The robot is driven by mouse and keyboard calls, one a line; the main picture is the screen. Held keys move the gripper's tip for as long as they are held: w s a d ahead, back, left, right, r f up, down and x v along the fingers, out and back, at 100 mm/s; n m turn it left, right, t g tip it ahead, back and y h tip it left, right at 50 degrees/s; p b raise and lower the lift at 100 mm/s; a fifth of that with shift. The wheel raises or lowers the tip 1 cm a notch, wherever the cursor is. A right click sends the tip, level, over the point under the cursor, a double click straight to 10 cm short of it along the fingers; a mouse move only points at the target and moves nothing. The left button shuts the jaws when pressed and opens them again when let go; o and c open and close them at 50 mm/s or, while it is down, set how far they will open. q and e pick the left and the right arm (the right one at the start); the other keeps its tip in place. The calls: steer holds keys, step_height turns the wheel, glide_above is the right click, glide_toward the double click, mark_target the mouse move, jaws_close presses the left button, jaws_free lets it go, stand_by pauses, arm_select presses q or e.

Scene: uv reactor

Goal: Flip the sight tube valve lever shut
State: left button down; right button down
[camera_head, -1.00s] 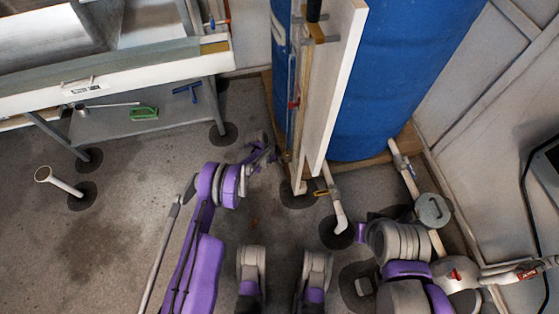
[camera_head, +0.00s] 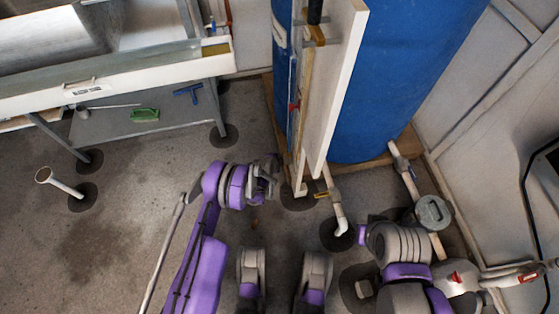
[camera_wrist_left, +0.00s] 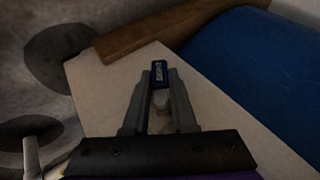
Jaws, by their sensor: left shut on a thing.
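A small blue handle end with pale lettering (camera_wrist_left: 160,74), which looks like the valve lever, sits between the fingertips of my left gripper (camera_wrist_left: 159,82) in the left wrist view. The fingers are closed on it, with a pale board behind. In the head view my left gripper (camera_head: 272,165) is beside the foot of the upright white board (camera_head: 337,85), close to the blue barrel. The lever is hidden there by my wrist. My right arm is at the lower right; its gripper does not show.
A large blue barrel (camera_head: 400,75) stands behind the board on a wooden base. A red handle (camera_head: 294,106) is on the board's left side. A sink bench (camera_head: 130,82) stands at left.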

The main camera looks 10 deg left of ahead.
stand_by(0.3)
arm_select(q)
steer(key=c, duration=0.7)
jaws_free()
steer(key=p+v, duration=0.2)
steer(key=v, duration=0.8)
steer(key=shift+s+r+p, duration=0.3)
steer(key=shift+p, duration=0.1)
